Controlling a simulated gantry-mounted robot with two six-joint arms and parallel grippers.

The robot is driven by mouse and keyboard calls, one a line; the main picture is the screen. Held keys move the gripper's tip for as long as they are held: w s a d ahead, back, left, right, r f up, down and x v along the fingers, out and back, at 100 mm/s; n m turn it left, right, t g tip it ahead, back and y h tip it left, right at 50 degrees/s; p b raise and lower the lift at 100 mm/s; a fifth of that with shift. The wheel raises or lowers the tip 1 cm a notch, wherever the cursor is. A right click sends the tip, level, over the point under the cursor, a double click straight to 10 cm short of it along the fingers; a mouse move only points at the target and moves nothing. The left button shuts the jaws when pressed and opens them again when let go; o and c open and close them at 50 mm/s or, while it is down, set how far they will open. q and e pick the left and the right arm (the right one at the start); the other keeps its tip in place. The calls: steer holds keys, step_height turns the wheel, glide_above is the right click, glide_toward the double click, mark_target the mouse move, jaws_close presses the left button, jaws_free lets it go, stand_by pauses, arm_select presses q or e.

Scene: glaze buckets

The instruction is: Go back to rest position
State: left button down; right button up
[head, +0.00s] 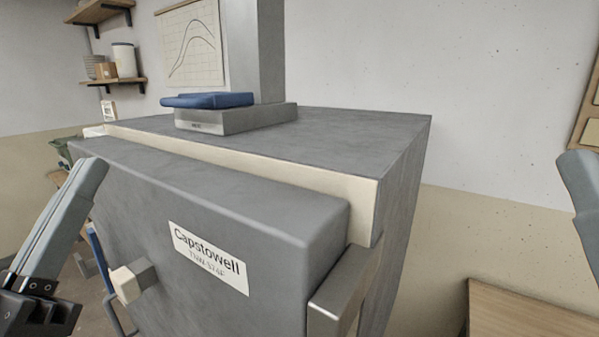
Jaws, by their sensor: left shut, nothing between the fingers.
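My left gripper (92,172) is at the left edge with its grey fingers pointing up. The fingers are together with nothing between them. It appears in front of the left side of the big grey kiln-like box (401,190), and no contact can be made out. At the right edge a grey part of my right gripper (583,190) shows. Most of it is cut off by the frame, so its jaws cannot be judged.
The box's thick front door (190,195) carries a Capstowell label (208,257), a pale-tipped knob (128,283) and a metal bracket (338,292). A blue-topped grey unit (235,118) stands on top. A wooden surface (530,310) is at lower right. Wall shelves (115,81) are at upper left.

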arm_select(q)
steer(key=s+d+r+m+t, duration=0.1)
steer(key=s+d+r+t, duration=0.15)
steer(key=s, duration=0.35)
step_height(320, 180, up, 38)
steer(key=p, duration=3.8)
steer(key=shift+w+a+g+y, duration=0.35)
steer(key=shift+a+g+y, duration=0.05)
steer(key=shift+a+g, duration=0.05)
